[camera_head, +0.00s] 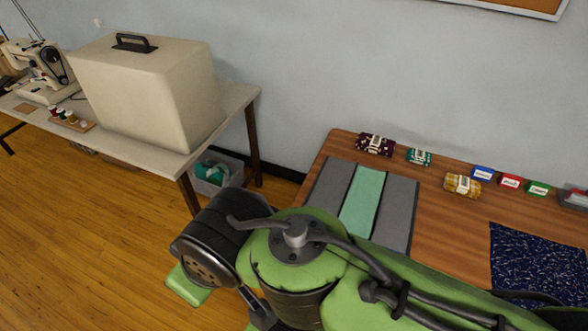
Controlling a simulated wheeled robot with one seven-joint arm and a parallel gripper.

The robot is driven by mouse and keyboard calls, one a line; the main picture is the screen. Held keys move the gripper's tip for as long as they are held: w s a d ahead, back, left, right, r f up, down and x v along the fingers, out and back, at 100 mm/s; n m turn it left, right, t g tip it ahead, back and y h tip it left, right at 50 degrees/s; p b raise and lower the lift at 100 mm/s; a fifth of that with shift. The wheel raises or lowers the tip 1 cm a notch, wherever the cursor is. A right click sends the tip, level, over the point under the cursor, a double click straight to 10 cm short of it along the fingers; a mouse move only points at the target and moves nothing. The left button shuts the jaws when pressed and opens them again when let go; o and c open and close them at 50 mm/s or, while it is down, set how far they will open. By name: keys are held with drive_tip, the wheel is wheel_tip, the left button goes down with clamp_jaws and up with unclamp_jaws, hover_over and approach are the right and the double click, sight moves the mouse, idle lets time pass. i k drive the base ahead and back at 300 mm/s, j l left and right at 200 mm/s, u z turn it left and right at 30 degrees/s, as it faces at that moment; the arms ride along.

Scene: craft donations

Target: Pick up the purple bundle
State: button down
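The purple bundle (375,145) is a dark purple patterned fabric roll with a pale label band. It lies at the back left of the wooden table (455,225), near the wall. My green and black arm covers the lower middle of the view, in front of the table and well apart from the bundle. I see no gripper fingers, so what my gripper holds is hidden.
A teal bundle (419,157) lies just right of the purple one, and a yellow bundle (462,185) farther right. A grey and green striped cloth (398,208) lies in front. A white table (236,100) with a large case (150,90) stands left.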

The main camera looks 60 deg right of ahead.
sight(376, 145)
drive_tip(key=z, duration=1.95)
drive_tip(key=j, duration=0.45)
drive_tip(key=i+j+z, duration=0.1)
drive_tip(key=i+j, duration=0.3)
drive_tip(key=j, duration=0.25)
drive_tip(key=i+j+z, duration=0.15)
drive_tip(key=j, duration=0.2)
drive_tip(key=i+l+z, duration=0.15)
drive_tip(key=i, duration=0.8)
drive_tip(key=i+l+z, duration=0.15)
drive_tip(key=i, duration=0.75)
